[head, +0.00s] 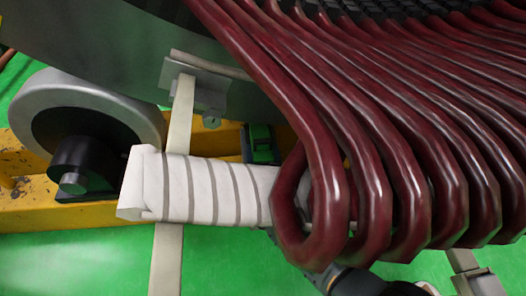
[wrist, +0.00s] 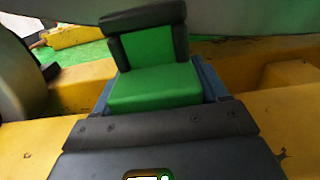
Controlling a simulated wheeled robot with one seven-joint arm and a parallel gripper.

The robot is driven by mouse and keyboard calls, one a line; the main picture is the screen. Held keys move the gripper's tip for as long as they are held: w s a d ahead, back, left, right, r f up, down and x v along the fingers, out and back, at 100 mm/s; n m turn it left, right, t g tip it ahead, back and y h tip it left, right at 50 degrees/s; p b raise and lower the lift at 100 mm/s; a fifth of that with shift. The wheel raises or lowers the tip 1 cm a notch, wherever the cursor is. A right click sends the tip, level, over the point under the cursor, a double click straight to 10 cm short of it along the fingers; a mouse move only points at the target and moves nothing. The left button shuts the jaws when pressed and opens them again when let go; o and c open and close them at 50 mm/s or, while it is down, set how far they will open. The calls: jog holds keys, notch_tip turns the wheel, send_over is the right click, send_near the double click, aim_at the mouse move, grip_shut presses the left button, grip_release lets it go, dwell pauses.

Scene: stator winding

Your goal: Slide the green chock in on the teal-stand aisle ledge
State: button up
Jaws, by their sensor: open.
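The green chock (wrist: 155,88) sits on the yellow beam in the wrist view. It has a low green block in front and an upright green face with a black surround. Blue-grey edges (wrist: 217,83) show beside and under it, perhaps the ledge. In the head view a small green and black part (head: 262,144) shows behind the white wrapped bundle, mostly covered. My gripper (wrist: 158,128) shows as dark bolted parts at the bottom of the wrist view, in front of the chock and open. Its fingertips are not clear.
Thick dark red coils (head: 380,160) hang over the right of the head view. A white banded bundle (head: 205,190) crosses the middle. A grey roller (head: 85,105) stands at left on the yellow beam (head: 60,218). The green floor (head: 225,262) is open in front.

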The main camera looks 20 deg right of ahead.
jog(key=o, duration=0.4)
jog(key=shift+o, duration=0.2)
jog(key=shift+p+v, duration=1.35)
jog(key=shift+v, duration=2.45)
jog(key=shift+s, duration=0.2)
